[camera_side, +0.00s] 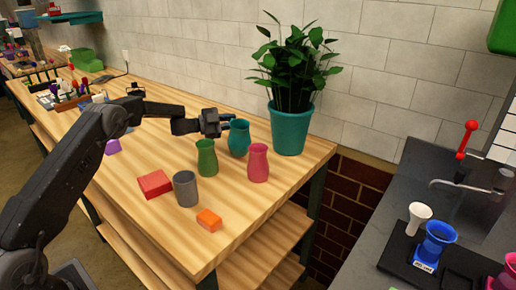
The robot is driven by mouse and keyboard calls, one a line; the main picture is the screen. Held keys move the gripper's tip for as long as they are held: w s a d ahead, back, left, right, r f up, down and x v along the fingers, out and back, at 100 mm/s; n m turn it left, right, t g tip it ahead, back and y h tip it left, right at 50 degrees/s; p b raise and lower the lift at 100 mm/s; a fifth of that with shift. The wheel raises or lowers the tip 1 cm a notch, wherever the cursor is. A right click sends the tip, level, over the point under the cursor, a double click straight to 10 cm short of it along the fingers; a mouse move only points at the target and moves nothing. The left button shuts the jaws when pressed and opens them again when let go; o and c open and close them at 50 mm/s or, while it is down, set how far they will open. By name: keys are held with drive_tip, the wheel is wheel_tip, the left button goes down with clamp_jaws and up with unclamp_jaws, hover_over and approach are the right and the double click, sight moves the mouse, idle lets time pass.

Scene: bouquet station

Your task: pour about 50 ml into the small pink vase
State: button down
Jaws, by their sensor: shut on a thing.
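The small pink vase (258,164) stands upright on the wooden table, near its right end. My gripper (232,123) is at the upper rim of a teal vase (239,141), behind and left of the pink vase, and is shut on it. The teal vase looks upright, and I cannot tell whether its base touches the table. Any liquid inside the vases is not visible.
A green vase (207,160) stands left of the pink one. A grey cup (186,190), a red block (155,184) and an orange block (208,220) are in front. A potted plant (290,130) stands behind. A dark counter (395,228) at right holds a blue vessel (437,240).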

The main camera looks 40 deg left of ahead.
drive_tip(key=d+r+m, duration=0.1)
drive_tip(key=s+d+r+m, duration=0.1)
drive_tip(key=m, duration=0.1)
drive_tip(key=shift+d+r, duration=0.2)
drive_tip(key=s+d+r+m+y, duration=0.2)
drive_tip(key=d+r+m, duration=0.4)
drive_tip(key=r+m, duration=0.1)
drive_tip(key=shift+s+d+r+y, duration=0.25)
drive_tip(key=shift+d+r+y, duration=0.05)
drive_tip(key=shift+r, duration=0.5)
drive_tip(key=shift+s+d+r+m, duration=0.25)
drive_tip(key=shift+d+r+m, duration=0.3)
drive_tip(key=shift+m, duration=0.25)
idle(0.5)
drive_tip(key=shift+s+d+f+m+y, duration=0.25)
drive_tip(key=shift+d+m, duration=0.1)
drive_tip(key=shift+d, duration=0.3)
drive_tip(key=shift+s+d+f+m+y, duration=0.2)
drive_tip(key=shift+d+m, duration=0.15)
drive_tip(key=shift+d, duration=0.25)
idle(1.1)
drive_tip(key=shift+s+d+r+m, duration=0.25)
drive_tip(key=shift+d+r+m, duration=0.05)
drive_tip(key=shift+d+m, duration=0.3)
idle(1.0)
